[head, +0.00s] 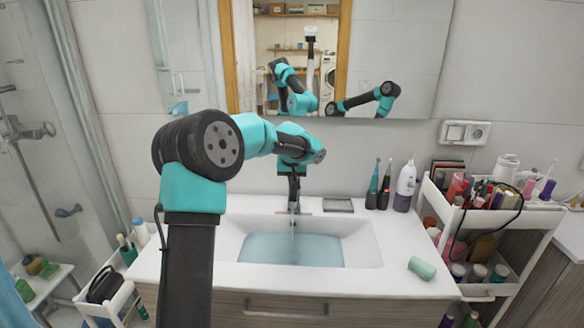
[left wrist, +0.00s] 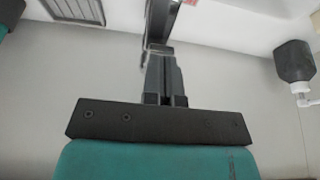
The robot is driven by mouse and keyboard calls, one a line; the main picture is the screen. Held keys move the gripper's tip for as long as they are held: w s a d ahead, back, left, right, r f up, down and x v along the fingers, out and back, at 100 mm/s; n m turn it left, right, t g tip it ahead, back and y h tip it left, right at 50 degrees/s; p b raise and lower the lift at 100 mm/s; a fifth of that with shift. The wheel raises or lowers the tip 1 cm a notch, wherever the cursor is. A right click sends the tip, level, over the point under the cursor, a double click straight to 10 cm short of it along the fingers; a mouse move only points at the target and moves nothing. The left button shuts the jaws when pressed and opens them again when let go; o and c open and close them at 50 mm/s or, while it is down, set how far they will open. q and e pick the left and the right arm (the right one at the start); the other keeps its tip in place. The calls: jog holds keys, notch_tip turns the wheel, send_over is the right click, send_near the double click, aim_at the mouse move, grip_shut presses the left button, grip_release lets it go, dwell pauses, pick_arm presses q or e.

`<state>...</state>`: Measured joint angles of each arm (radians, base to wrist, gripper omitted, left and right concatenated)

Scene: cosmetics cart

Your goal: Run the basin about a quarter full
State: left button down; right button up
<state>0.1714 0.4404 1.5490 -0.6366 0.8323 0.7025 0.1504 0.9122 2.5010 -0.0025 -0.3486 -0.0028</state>
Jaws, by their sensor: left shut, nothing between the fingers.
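The white basin (head: 365,245) is set in the counter. Bluish water (head: 290,250) covers its floor, and a faint pale streak below the tap looks like a running stream. My left gripper (head: 293,208) points down at the basin's back edge, right at the tap, and largely hides it in the head view. In the left wrist view the gripper's fingers (left wrist: 165,85) are closed together with nothing between them. A dark part of the tap (left wrist: 160,18) shows just past their tips; I cannot tell whether they touch. My right gripper is not in view.
A green tube (head: 422,268) lies on the counter's right. A crowded cosmetics cart (head: 490,215) stands right. The mirror (head: 395,50) reflects my arms.

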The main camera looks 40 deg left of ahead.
pick_arm(q)
jog(key=shift+r, duration=0.45)
notch_tip(320, 180, up, 4)
jog(key=shift+w+f, duration=0.1)
jog(key=shift+w, duration=0.05)
jog(key=v, duration=0.9)
jog(key=shift+s+d, duration=0.15)
jog(key=shift+s, duration=0.25)
